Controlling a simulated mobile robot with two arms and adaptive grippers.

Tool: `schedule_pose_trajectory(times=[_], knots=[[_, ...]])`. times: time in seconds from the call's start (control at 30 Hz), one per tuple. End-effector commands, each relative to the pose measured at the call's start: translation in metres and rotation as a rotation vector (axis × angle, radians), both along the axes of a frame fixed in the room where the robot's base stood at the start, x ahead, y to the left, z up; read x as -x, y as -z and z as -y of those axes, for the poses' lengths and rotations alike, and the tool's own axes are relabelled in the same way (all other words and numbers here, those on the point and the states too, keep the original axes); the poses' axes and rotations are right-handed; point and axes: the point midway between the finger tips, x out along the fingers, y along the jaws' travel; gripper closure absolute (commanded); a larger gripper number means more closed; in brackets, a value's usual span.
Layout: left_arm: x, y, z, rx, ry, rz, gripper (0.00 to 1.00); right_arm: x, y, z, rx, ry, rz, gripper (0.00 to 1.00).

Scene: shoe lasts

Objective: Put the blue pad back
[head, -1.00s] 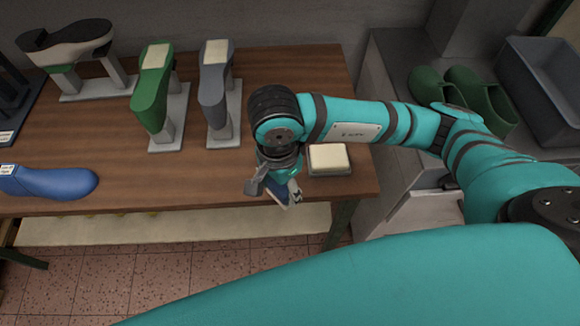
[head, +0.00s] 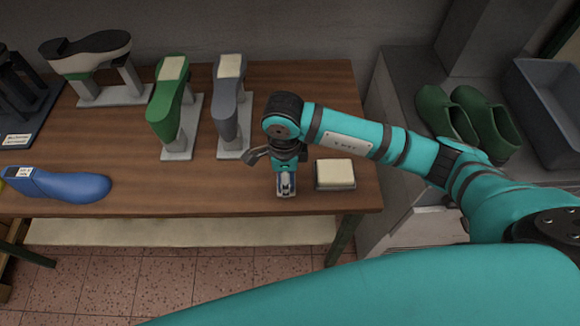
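My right gripper (head: 286,188) is above the front part of the wooden table, just left of a cream pad (head: 335,172) in a grey tray (head: 336,188). It points down towards the table's front edge. A small pale, bluish piece shows at its fingertips, but it is too small to tell whether this is the blue pad or part of the gripper. Whether the fingers are closed on anything is unclear. I see no other blue pad. A blue shoe last (head: 68,185) lies at the left of the table. My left gripper is not in view.
A green last (head: 166,110) and a grey last (head: 226,100), both with cream pads on top, stand on stands behind and left of the gripper. Green clogs (head: 470,118) and a grey bin (head: 545,110) are at right.

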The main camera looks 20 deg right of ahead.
Motion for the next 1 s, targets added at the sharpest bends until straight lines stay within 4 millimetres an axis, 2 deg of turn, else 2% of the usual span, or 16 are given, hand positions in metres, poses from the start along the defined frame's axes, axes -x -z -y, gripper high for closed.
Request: schedule_pose_trajectory(times=[0.1,0.23,0.33,0.57,0.93,0.97,1.0], knots=[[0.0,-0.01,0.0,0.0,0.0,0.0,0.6,-0.019,0.0,0.013,0.0,0.003,-0.002,0.72],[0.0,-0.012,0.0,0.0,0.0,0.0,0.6,-0.028,0.002,0.02,-0.001,-0.001,-0.001,0.72],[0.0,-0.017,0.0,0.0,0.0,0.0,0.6,-0.029,0.009,0.021,-0.001,0.0,-0.005,0.72],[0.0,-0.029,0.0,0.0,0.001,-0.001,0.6,-0.029,0.036,0.02,-0.002,-0.002,-0.003,0.72],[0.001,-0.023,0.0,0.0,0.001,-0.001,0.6,-0.03,0.043,0.021,0.0,-0.002,0.0,0.72],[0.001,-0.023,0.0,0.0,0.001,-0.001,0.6,-0.03,0.043,0.021,0.0,-0.002,-0.001,0.45],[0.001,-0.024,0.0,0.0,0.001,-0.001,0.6,-0.029,0.042,0.021,0.0,-0.002,-0.001,0.4]])
